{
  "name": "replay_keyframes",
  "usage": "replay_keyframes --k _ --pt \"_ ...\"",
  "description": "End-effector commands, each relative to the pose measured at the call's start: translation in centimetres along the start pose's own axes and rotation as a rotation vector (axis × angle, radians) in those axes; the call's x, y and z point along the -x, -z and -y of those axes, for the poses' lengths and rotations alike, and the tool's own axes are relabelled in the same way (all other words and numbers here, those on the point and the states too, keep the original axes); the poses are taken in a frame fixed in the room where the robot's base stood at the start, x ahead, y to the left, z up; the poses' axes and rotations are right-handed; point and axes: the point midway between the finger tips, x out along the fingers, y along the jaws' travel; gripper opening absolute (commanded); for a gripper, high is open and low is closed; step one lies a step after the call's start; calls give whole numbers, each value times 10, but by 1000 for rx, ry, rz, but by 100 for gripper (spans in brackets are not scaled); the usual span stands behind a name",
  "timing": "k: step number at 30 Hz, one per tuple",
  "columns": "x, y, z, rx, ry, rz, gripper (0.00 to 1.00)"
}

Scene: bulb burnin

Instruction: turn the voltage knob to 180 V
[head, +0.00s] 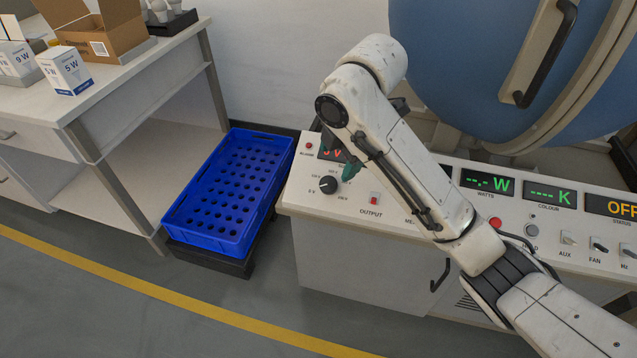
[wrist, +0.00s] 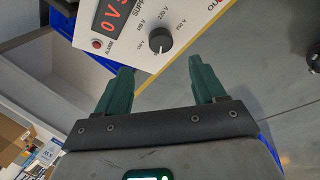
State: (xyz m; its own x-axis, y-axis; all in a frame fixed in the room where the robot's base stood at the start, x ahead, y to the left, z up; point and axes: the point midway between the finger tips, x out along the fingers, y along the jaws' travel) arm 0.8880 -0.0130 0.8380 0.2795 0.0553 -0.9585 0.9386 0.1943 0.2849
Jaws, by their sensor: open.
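The voltage knob (head: 328,185) is a round black dial on the left end of the white sloping console, with small voltage labels around it. In the wrist view the knob (wrist: 161,40) lies just beyond the gap between my fingertips, apart from them. The red supply display (wrist: 113,15) beside it reads 0 V; my arm partly hides this display in the head view. My gripper (wrist: 160,66) is open and empty, with one green finger on each side. In the head view my gripper (head: 353,167) hangs close to the knob, and the arm hides part of it.
A red output switch (head: 375,198) sits right of the knob, and an alarm lamp (head: 309,146) up and left of it. A blue perforated crate (head: 212,235) stands left of the console. A large blue sphere (head: 450,70) rises behind the console.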

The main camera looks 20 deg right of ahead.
Motion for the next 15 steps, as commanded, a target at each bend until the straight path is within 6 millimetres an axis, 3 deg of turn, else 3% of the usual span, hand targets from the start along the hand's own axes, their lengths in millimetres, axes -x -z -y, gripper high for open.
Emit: replay_keyframes --k 3,15 --pt "-23 2 2 -1 3 -3 69" --pt "-75 2 2 -2 0 -3 69"
